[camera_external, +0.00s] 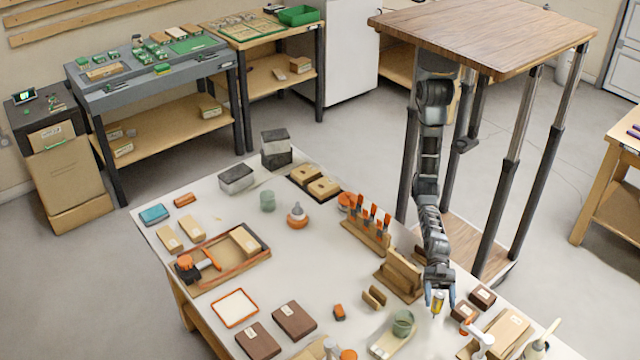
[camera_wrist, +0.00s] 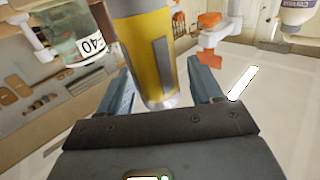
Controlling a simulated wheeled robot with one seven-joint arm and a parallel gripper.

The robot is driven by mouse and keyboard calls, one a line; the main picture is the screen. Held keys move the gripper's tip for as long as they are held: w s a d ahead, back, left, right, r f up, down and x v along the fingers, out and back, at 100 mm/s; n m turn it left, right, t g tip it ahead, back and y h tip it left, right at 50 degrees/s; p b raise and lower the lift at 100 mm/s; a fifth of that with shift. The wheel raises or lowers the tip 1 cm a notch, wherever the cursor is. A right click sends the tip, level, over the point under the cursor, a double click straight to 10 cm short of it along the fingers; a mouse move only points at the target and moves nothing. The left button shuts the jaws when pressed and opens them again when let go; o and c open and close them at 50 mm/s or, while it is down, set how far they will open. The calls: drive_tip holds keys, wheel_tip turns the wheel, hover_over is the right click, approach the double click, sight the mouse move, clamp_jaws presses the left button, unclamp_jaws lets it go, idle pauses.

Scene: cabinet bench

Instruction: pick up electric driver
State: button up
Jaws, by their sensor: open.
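A yellow cylindrical tool with a grey panel (camera_wrist: 148,50) stands between the fingers of my gripper (camera_wrist: 162,82) in the wrist view; it looks like the electric driver. In the external view the yellow tool (camera_external: 437,304) shows small, upright, between and below the fingertips. My gripper (camera_external: 440,288) points down over the near right part of the bench. The jaws are open, one blue-grey finger on each side of the tool. Whether either finger touches it I cannot tell. The tool's upper end is cut off in the wrist view.
A clear green jar (camera_external: 403,323) stands left of the gripper. An orange and white tool (camera_external: 476,330) and brown boxes (camera_external: 482,297) are close on the right. Wooden racks (camera_external: 402,272) stand just behind. Bare white bench top (camera_external: 365,345) shows at front left.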

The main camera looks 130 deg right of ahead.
drive_tip(key=shift+w, duration=0.1)
clamp_jaws()
idle(0.6)
